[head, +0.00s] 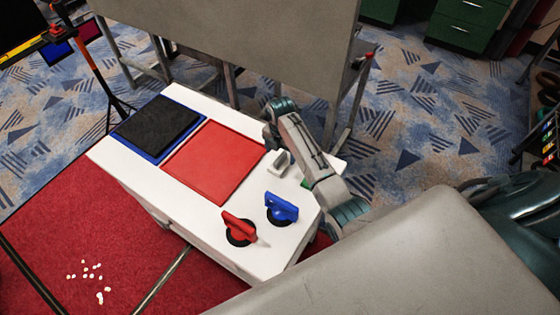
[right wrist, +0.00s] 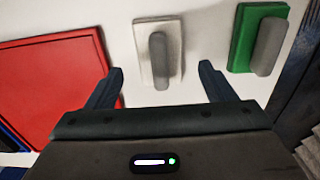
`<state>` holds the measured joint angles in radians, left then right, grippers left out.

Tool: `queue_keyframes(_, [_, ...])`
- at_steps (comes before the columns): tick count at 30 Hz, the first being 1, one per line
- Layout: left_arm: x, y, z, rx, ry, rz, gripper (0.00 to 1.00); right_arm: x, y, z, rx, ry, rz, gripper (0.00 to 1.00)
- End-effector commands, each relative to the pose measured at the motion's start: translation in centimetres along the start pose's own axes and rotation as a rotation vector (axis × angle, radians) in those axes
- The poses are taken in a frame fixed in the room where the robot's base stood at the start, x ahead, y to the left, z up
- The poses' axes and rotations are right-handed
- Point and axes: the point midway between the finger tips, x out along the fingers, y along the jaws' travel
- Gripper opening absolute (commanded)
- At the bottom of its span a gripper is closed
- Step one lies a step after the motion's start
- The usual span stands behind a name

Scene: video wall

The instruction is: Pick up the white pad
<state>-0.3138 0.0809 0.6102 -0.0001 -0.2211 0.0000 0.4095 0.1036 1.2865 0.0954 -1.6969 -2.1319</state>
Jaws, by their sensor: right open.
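The white pad (head: 280,162) is a small flat white plate with a grey upright handle. It sits on the white table top near its far right side, and it also shows in the right wrist view (right wrist: 145,64). My right gripper (right wrist: 160,75) is open, with its two fingers apart on either side below the pad in that view. Nothing is between the fingers, and they look apart from the handle. In the head view my right arm reaches over the table's right end and the gripper is largely hidden. My left gripper is not in view.
A green pad (right wrist: 241,48) with a grey handle lies right of the white one. A red panel (head: 215,160) and a black pad on a blue panel (head: 158,128) lie to the left. Red (head: 238,227) and blue (head: 281,208) handled pieces stand at the near end.

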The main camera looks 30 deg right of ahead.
Motion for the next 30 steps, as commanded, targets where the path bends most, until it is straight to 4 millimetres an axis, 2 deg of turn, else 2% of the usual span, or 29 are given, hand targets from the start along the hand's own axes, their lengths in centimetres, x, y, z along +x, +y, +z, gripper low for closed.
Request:
queue_keyframes(3, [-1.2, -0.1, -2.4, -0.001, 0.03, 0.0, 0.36, 1.3, 0.1, 0.0, 0.0, 0.003, -0.004, 0.76])
queue_keyframes(6, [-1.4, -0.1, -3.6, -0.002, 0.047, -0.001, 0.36, 2.7, 0.1, 0.0, 0.0, 0.002, -0.002, 0.76])
queue_keyframes(10, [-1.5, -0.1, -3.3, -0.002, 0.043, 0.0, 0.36, 3.6, 0.1, 0.0, -0.001, 0.001, -0.001, 0.76])
queue_keyframes(16, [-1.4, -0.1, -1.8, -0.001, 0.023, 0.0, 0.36, 3.8, 0.1, 0.0, 0.0, 0.0, 0.0, 0.76])
queue_keyframes(17, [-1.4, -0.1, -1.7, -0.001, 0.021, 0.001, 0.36, 3.8, 0.1, 0.0, 0.0, 0.0, 0.0, 0.74])
queue_keyframes(24, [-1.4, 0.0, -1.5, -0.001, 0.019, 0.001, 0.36, 3.7, 0.1, 0.0, 0.0, 0.0, 0.0, 0.27])
queue_keyframes(30, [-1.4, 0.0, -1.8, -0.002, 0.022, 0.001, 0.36, 3.7, 0.1, 0.0, 0.0, 0.0, 0.0, 0.27])
